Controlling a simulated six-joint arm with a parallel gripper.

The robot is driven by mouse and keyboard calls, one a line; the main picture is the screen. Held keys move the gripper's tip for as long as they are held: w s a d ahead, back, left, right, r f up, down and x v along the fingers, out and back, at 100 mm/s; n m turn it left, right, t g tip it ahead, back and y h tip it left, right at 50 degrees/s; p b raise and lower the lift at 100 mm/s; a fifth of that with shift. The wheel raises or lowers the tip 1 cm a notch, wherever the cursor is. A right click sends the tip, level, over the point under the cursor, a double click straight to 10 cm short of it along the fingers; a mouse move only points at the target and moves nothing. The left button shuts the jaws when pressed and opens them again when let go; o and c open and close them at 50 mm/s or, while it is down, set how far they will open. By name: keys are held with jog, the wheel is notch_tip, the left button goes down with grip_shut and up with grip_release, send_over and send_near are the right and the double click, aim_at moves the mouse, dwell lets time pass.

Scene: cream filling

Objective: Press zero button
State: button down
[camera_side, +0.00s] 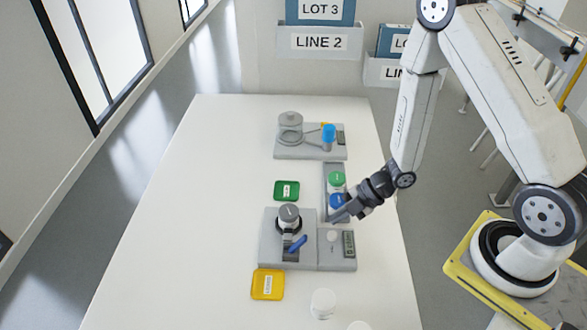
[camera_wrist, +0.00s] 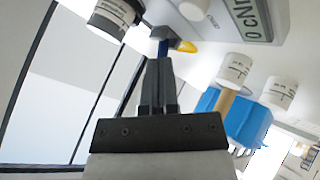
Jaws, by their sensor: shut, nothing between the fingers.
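The zero button is most likely the small white round knob (camera_side: 332,235) on the grey device (camera_side: 337,262), beside its display (camera_side: 349,244). In the wrist view a white round knob (camera_wrist: 194,9) shows at the top edge, left of the display (camera_wrist: 252,18); I cannot read a full label on it. My gripper (camera_side: 337,215) is shut and empty, tilted down to the left, just behind the knob in the side view. In the wrist view its fingertips (camera_wrist: 157,63) are together and below the knob, apart from it in the picture.
A grey-lidded jar (camera_side: 289,214) and a blue handle (camera_side: 298,243) stand left of the device. Green-lidded (camera_side: 337,178) and blue-lidded (camera_side: 336,201) jars are in a tray close to my gripper. A yellow tray (camera_side: 267,284) and white jars (camera_side: 322,303) lie in front. The table's left side is clear.

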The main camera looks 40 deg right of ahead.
jog(key=shift+r, duration=0.95)
jog(key=w+d+r+m+h, duration=0.2)
jog(key=d+r+m+h, duration=0.5)
jog(key=m, duration=0.3)
jog(key=s+a+r+m+g, duration=0.2)
jog(key=s+r+m, duration=0.4)
jog(key=m, duration=0.4)
jog(key=shift+s+a+r+h, duration=0.25)
jog(key=shift+a+r+h, duration=0.2)
jog(key=shift+r, duration=0.25)
